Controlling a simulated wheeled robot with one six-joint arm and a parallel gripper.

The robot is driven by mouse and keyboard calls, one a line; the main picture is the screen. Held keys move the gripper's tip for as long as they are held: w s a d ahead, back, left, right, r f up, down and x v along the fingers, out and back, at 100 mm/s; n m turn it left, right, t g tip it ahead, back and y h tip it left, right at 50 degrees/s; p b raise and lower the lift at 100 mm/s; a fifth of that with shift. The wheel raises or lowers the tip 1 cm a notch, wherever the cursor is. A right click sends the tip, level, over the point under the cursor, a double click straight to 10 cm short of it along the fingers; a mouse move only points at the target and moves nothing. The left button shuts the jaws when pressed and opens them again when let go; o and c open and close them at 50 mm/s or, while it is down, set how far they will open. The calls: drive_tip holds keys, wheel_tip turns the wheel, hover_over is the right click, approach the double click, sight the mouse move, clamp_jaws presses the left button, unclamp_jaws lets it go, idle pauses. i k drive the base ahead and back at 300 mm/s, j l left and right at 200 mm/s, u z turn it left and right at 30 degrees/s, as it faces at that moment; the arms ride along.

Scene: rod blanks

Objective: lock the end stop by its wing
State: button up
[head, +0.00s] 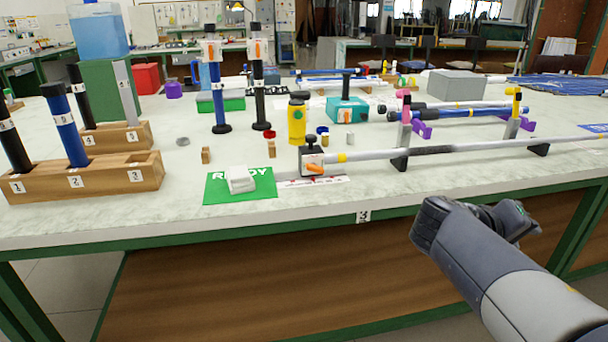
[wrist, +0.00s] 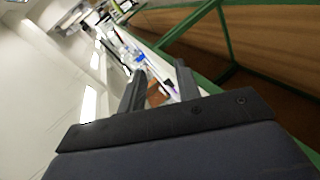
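A small block-shaped end stop (head: 312,160) with a black top knob, a white face and an orange wing stands at the left end of a long grey rod (head: 375,154) on the near part of the table. The wing (head: 315,168) lies roughly level, pointing right. Similar orange wings show on clamps on two upright rods (head: 210,48) and on a teal block (head: 347,110). My gripper is apart from all of these, in front of the table's edge at right. In the wrist view its two fingers (wrist: 160,68) are spread with nothing between them.
A green mat (head: 215,190) bearing a white item (head: 240,179) lies left of the end stop. A yellow cylinder (head: 297,122) stands behind it. Wooden racks (head: 110,180) holding rods are at left. Black supports (head: 400,160) carry the long rod. The table's front edge is close to my arm.

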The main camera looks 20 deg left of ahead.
sight(313, 166)
drive_tip(key=i+j+u, duration=0.15)
drive_tip(key=u, duration=1.25)
drive_tip(key=i+l+u, duration=0.1)
drive_tip(key=i, duration=0.2)
